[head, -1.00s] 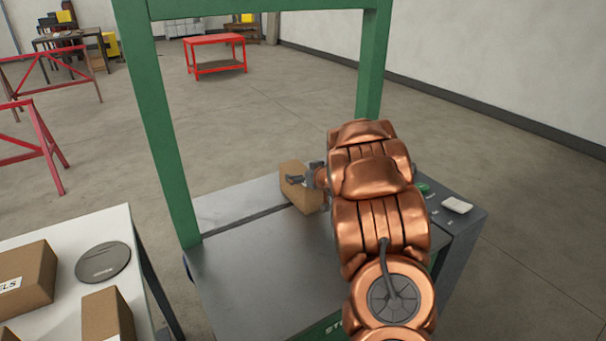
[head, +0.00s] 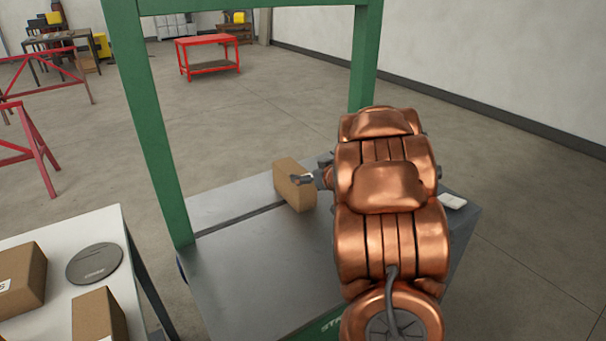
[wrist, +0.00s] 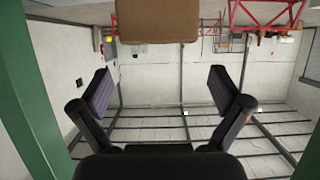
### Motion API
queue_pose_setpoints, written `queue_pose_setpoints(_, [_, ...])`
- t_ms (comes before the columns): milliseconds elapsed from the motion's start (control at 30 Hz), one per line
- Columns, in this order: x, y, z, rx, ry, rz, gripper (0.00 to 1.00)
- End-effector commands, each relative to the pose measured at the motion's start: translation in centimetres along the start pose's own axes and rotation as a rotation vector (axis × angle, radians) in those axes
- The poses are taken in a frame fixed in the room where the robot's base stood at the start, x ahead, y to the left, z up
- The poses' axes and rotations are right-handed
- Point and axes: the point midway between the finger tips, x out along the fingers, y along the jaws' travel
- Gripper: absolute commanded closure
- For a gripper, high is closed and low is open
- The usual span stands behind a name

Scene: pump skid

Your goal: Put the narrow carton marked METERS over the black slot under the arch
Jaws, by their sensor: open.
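A narrow brown carton (head: 291,184) stands on the grey table (head: 255,270) beneath the green arch (head: 148,120). No METERS marking shows on its visible faces. The black slot (head: 240,219) runs across the table and meets the carton's base; the carton hides the slot beyond that. My gripper (head: 304,179) is at the carton's right side, with a dark fingertip overlapping it in the head view. In the wrist view my gripper (wrist: 162,85) is open with nothing between its fingers, and the carton (wrist: 158,22) shows at the top edge, beyond the fingertips.
A white table (head: 125,262) at the lower left holds brown cartons (head: 97,315) and a dark round disc (head: 94,263). The arch's right post (head: 363,65) stands behind my arm. A white pad (head: 453,201) lies on the right edge. The table left of the carton is clear.

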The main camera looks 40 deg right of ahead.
Motion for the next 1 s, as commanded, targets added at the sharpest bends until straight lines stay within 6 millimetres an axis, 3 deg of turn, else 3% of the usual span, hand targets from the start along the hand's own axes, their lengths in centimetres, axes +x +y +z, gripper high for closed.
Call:
queue_pose_setpoints(300, [-3.5,0.1,-0.1,0.000,0.003,0.001,0.01])
queue_pose_setpoints(667, [-4.1,-0.1,-0.1,-0.003,-0.002,0.005,0.01])
queue_pose_setpoints(867, [-4.5,-0.2,-1.3,-0.052,-0.058,0.118,0.01])
queue_pose_setpoints(1000, [-6.1,-0.8,-1.9,-0.084,-0.149,0.250,0.01])
